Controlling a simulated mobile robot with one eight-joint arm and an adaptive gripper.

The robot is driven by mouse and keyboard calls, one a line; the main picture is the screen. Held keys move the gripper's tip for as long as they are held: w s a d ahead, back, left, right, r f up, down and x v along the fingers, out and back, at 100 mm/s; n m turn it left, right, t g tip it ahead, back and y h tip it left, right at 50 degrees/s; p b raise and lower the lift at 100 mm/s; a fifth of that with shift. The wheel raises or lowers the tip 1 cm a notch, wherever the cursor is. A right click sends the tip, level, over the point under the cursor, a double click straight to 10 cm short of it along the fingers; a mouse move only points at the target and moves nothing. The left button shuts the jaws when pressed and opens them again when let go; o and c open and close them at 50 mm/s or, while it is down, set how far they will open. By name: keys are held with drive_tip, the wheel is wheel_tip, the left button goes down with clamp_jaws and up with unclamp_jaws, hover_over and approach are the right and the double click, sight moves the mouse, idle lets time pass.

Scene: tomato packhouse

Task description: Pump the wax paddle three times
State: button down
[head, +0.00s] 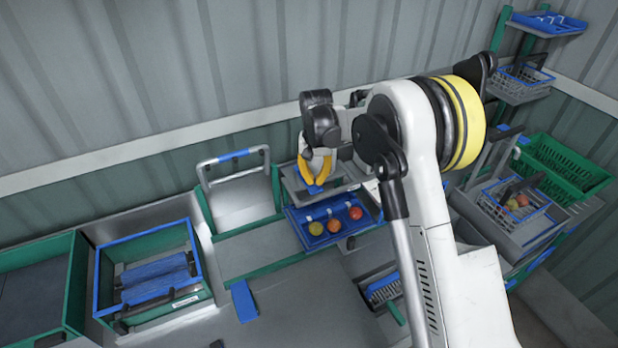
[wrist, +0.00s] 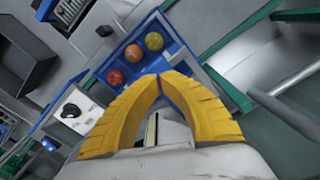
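My gripper (head: 315,186) hangs in the middle of the head view with its yellow fingers pointing down. In the wrist view the two fingertips (wrist: 160,76) come together, with nothing seen between them. A small blue piece (head: 315,190) shows right at the fingertips in the head view; it may be the wax paddle, but I cannot tell, nor whether the fingers touch it. A blue flat tab (head: 244,300) lies lower left on the grey bench. A blue tray (head: 294,212) with yellow, orange and red tomatoes is just below the gripper, and its tomatoes (wrist: 134,53) show beyond the fingertips.
A grey hooped handle with a blue grip (head: 233,156) stands left of the gripper. A green and blue crate (head: 205,262) is at lower left. Wire baskets (head: 520,232) and a green crate (head: 590,160) stand on the right. The bench front is mostly clear.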

sight(315, 187)
drive_tip(key=shift+f, duration=0.1)
idle(0.6)
drive_tip(key=shift+f+b, duration=1.95)
drive_tip(key=shift+f, duration=0.35)
drive_tip(key=shift+r, duration=0.15)
drive_tip(key=shift+r+p, duration=1.25)
drive_tip(key=shift+r, duration=1.2)
drive_tip(key=shift+f, duration=0.1)
